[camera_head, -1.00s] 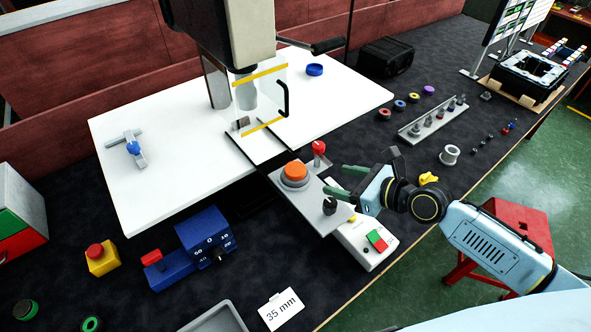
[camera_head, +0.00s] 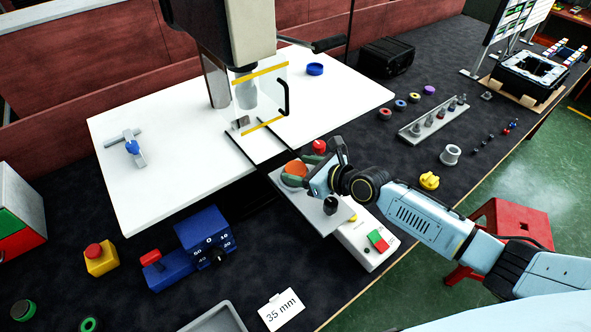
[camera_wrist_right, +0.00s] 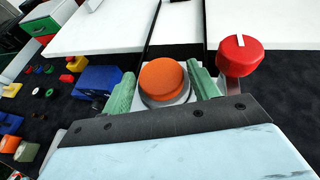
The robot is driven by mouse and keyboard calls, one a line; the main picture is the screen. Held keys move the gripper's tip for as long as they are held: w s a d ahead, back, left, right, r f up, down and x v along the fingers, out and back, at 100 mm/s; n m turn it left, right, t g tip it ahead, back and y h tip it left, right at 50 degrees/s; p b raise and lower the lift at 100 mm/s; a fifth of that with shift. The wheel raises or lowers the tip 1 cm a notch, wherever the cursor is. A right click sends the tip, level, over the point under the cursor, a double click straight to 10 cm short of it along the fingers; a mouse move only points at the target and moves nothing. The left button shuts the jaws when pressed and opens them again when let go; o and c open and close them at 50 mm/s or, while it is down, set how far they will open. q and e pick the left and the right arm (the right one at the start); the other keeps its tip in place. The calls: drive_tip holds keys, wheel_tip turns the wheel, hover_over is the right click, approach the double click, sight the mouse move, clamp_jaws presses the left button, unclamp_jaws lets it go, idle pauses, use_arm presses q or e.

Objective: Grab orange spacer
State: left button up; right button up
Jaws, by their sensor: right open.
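The orange spacer (camera_head: 291,170) is a round disc on a grey round seat on the metal plate in front of the press. My right gripper (camera_head: 302,170) is at it, partly covering it in the head view. In the right wrist view the orange spacer (camera_wrist_right: 163,76) lies between the two green fingers of my right gripper (camera_wrist_right: 162,74), one finger on each side. The jaws are open, with a small gap showing beside the spacer. Whether either finger touches it I cannot tell. My left gripper is not in view.
A red knob (camera_head: 319,146) stands close behind the gripper, and it shows right of the right finger in the wrist view (camera_wrist_right: 240,56). A black knob (camera_head: 330,205) sits on the plate's front. A blue block with a dial (camera_head: 206,235) is to the left. The white board (camera_head: 180,185) is mostly bare.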

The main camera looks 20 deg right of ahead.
drive_tip(key=c, duration=0.7)
drive_tip(key=shift+c, duration=0.2)
drive_tip(key=shift+r, duration=0.1)
